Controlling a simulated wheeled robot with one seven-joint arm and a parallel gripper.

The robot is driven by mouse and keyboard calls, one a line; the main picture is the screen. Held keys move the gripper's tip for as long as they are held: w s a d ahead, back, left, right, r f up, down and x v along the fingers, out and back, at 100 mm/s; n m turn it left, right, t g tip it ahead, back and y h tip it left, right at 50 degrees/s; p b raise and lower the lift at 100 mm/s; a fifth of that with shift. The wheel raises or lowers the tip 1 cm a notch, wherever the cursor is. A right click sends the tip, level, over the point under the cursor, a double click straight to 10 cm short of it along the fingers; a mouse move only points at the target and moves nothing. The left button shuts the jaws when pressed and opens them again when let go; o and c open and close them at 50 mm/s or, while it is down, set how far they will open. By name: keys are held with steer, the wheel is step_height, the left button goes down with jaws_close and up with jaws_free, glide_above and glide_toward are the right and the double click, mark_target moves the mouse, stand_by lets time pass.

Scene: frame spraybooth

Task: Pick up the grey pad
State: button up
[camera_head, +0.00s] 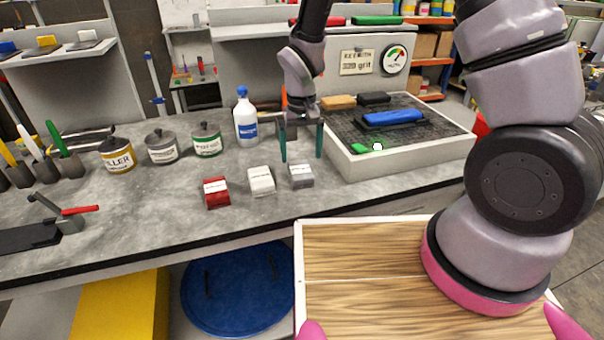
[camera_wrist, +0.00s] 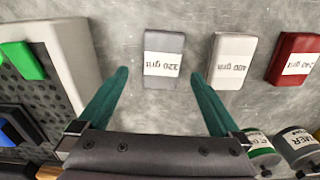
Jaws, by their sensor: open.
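The grey pad (camera_head: 301,176) lies on the grey bench, at the right end of a row of three pads. In the wrist view the grey pad (camera_wrist: 164,60) carries a label reading "320 grit" and lies ahead of and between the fingers. My gripper (camera_head: 301,157) is open and empty, its green fingers pointing down at the pad from above. In the wrist view my gripper (camera_wrist: 160,82) has a finger on each side of the pad's line, apart from it. A white pad (camera_head: 261,180) and a red pad (camera_head: 216,192) lie to its left.
A tray with a dark perforated top (camera_head: 400,163) stands close right, holding a blue sanding block (camera_head: 393,118) and a green piece (camera_head: 361,148). A white bottle (camera_head: 245,119) and several tins (camera_head: 207,140) stand behind left. The bench front is clear.

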mark_target(300, 169)
step_height(300, 169, down, 6)
steer(key=shift+a+f, duration=0.1)
steer(key=shift+a, duration=0.05)
steer(key=c, duration=1.3)
